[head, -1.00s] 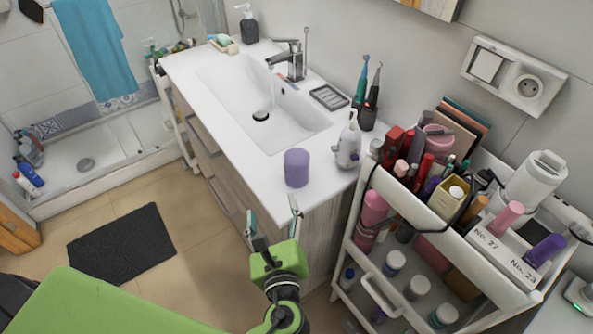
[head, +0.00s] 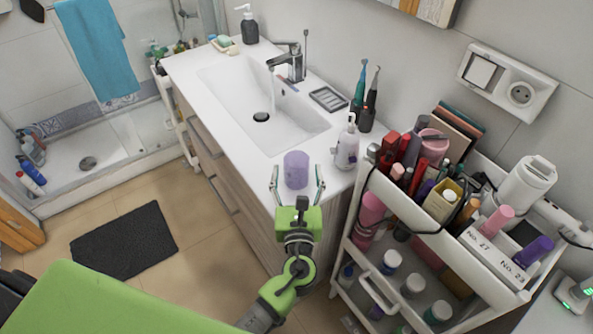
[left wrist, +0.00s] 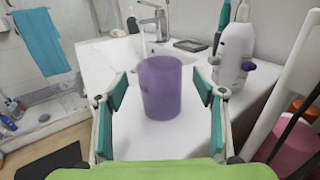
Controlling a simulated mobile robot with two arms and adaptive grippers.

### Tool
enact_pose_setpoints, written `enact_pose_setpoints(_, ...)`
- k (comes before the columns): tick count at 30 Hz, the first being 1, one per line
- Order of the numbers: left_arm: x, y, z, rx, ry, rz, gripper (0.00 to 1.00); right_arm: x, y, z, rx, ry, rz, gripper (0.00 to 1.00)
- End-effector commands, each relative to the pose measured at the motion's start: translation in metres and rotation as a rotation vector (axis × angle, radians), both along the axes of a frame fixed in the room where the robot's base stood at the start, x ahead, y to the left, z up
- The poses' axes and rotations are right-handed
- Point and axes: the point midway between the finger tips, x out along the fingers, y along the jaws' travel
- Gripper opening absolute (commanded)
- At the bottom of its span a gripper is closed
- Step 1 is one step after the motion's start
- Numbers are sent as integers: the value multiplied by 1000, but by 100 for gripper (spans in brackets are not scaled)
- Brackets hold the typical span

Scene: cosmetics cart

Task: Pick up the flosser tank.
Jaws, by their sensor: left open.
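The flosser tank, which I take to be the translucent purple cup (head: 296,170), stands upright on the white counter near its front right corner. It also shows in the middle of the left wrist view (left wrist: 160,88). My left gripper (head: 298,182) is open, with one finger on each side of the cup at the counter's edge. In the left wrist view, gaps show between the cup and both teal finger pads (left wrist: 160,104). How far the fingertips reach past the cup is hard to tell. My right gripper is not in view.
A white pump bottle (head: 347,147) stands just right of the cup. Behind it are a dark toothbrush holder (head: 366,121) and a soap dish (head: 328,98). The sink basin (head: 235,95) lies to the left. A loaded white cart (head: 410,228) stands close on the right.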

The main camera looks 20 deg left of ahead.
Motion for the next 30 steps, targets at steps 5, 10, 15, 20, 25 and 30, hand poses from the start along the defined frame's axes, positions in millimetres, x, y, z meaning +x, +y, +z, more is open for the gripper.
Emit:
enact_pose_setpoints(5,27,9,4,2,-2,0,63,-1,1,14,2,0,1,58)
enact_pose_setpoints(10,37,13,2,0,-1,1,63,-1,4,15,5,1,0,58)
enact_pose_setpoints(15,37,13,1,-1,0,1,63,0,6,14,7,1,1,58)
enact_pose_setpoints(20,37,13,2,-1,0,1,27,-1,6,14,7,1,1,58)
enact_pose_setpoints(25,37,13,2,-1,-1,1,17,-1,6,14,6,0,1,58)
enact_pose_setpoints(30,37,13,2,-1,0,1,17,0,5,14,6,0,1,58)
